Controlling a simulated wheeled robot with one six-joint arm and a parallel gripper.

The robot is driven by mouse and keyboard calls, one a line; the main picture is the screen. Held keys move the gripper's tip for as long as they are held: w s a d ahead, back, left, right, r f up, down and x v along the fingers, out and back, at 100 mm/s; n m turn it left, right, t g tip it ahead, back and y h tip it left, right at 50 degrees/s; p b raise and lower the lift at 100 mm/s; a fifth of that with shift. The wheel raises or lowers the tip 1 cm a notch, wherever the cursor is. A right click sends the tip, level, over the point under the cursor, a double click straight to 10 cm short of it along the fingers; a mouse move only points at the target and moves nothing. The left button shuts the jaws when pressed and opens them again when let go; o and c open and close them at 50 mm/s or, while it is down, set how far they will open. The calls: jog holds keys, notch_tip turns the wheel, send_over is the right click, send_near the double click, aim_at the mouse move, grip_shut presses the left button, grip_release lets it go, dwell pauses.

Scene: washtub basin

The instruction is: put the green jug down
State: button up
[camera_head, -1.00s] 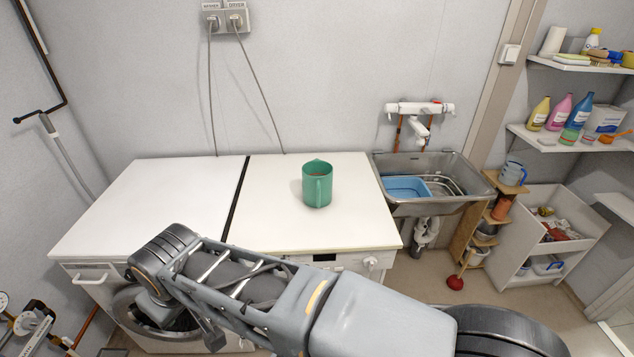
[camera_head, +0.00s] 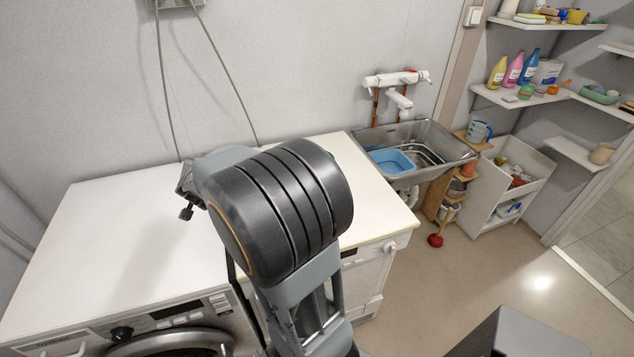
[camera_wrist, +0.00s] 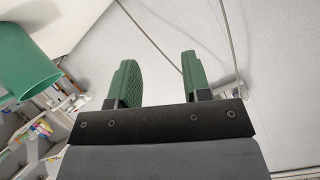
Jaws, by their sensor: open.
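The green jug (camera_wrist: 25,60) shows at the left edge of the wrist view, cut off by the frame. It stands beside my gripper (camera_wrist: 160,75), apart from the fingers. In the wrist view the picture looks upside down, with the jug against the white worktop (camera_wrist: 60,15). The two green-padded fingers are spread with nothing between them; only wall and a cable show behind the gap.
A metal sink (camera_head: 425,135) with a blue basin (camera_head: 390,161) adjoins the top's right side. Shelves with bottles (camera_head: 515,70) and a white cart (camera_head: 505,190) stand farther right. The left part of the machine top is clear. Cables (camera_head: 165,90) hang on the wall.

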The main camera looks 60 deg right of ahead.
jog(key=shift+s+d+f+m+g+h+p, duration=0.2)
jog(key=shift+s+d+f+m+g+h, duration=0.55)
jog(key=shift+s+d+f+m+g, duration=2.05)
jog(key=shift+s+d+f+m+g+h+p, duration=0.25)
jog(key=shift+s+d+f+m+g+h, duration=0.55)
jog(key=shift+s+d+f+g, duration=3.95)
jog(key=shift+s+d+f+m+g+h+p, duration=0.2)
jog(key=shift+s+d+f+m+g+h, duration=0.5)
jog(key=shift+s+d+f+m, duration=3.2)
jog(key=d+r+n, duration=0.1)
jog(key=w+d+r+n, duration=0.1)
jog(key=r, duration=0.1)
jog(key=w+d+r+n, duration=0.1)
jog(key=r+n, duration=0.1)
jog(key=shift+w+d+r, duration=0.15)
jog(key=shift+w+d, duration=0.05)
jog(key=shift+d, duration=0.05)
jog(key=shift+c, duration=0.2)
grip_shut()
